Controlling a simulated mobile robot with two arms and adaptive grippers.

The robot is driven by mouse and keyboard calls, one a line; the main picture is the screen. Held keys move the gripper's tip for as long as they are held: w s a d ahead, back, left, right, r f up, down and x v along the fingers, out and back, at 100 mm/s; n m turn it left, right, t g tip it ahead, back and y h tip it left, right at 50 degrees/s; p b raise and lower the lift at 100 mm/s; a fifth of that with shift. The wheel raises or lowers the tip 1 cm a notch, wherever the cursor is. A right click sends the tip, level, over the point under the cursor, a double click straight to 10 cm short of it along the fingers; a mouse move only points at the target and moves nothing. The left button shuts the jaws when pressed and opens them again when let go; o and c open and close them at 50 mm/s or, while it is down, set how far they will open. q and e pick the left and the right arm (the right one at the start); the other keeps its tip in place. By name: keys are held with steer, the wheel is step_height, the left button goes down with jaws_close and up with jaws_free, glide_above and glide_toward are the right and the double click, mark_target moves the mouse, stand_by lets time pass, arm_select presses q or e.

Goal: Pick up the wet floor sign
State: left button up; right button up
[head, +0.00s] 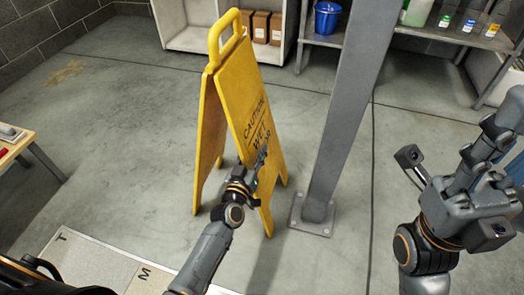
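The yellow wet floor sign (242,88) stands upright and unfolded on the grey floor in the middle of the head view, with a handle loop on top and dark lettering reading "CAUTION WET FLOOR" on its right panel. My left gripper (260,160) is in front of the lower part of the lettered panel and covers some of the lettering. Whether it touches the panel, and how far its fingers are apart, I cannot tell. My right gripper (503,122) is raised at the right edge, away from the sign; its finger opening is unclear.
A grey metal post (341,115) with a bolted base stands just right of the sign. Behind are a white shelf (200,38) with brown boxes (268,27) and a rack with a blue bucket (327,17) and bottles. A wooden table (14,140) is at left. Open floor lies left of the sign.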

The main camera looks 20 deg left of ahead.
arm_select(q)
steer(key=shift+w, duration=0.1)
jaws_close()
steer(key=shift+r, duration=0.25)
